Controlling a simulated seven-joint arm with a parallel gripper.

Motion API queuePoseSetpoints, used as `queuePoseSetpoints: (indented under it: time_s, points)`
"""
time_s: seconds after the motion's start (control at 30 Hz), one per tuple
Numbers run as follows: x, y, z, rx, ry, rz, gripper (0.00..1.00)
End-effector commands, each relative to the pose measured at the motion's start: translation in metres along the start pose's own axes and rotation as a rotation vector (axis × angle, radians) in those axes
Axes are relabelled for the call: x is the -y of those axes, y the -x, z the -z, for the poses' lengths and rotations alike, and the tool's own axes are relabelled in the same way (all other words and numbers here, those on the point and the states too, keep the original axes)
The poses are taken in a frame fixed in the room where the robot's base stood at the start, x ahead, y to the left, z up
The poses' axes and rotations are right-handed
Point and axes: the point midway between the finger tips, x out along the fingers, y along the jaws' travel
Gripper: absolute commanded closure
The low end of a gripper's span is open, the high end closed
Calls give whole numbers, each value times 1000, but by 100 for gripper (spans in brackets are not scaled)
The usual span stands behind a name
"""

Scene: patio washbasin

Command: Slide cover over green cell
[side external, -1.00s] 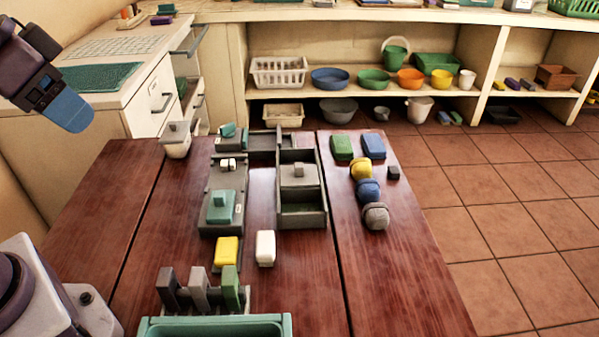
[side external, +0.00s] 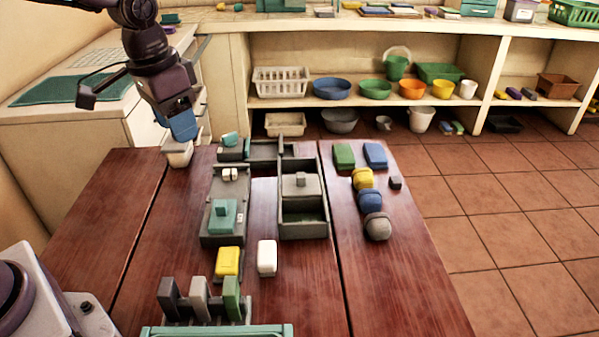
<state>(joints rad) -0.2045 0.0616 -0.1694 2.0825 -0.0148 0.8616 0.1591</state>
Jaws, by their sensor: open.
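A grey tray (side external: 324,228) stands mid-table with a grey knobbed cover (side external: 302,186) over its middle. My gripper (side external: 184,132), with blue fingers, is open and empty at the far left, above the small white bin (side external: 179,156), far from both covers. It hides the bin's top.
Yellow (side external: 228,261) and white (side external: 267,257) blocks stand in front of the trays. A rack of upright slabs (side external: 200,300) and a teal-rimmed bin (side external: 215,331) are nearest. Several coloured blocks and rounded pieces (side external: 370,200) line the right plank. The left plank is mostly clear.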

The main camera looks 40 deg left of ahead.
Motion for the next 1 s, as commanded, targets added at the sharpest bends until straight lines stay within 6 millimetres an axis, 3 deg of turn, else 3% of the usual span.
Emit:
queuePoseSetpoints:
  time_s: [0.1, 0.4, 0.5, 0.6, 0.8, 1.0]
  points:
    - [4, -38, 40, 28, -86, -60, 51]
    - [12, -124, 128, -54, -337, -211, 51]
    - [13, -137, 156, -128, -435, -229, 51]
    - [16, -124, 183, -220, -546, -198, 51]
    - [16, -125, 187, -245, -650, -177, 51]
    - [9, -151, 191, -243, -653, -178, 51]
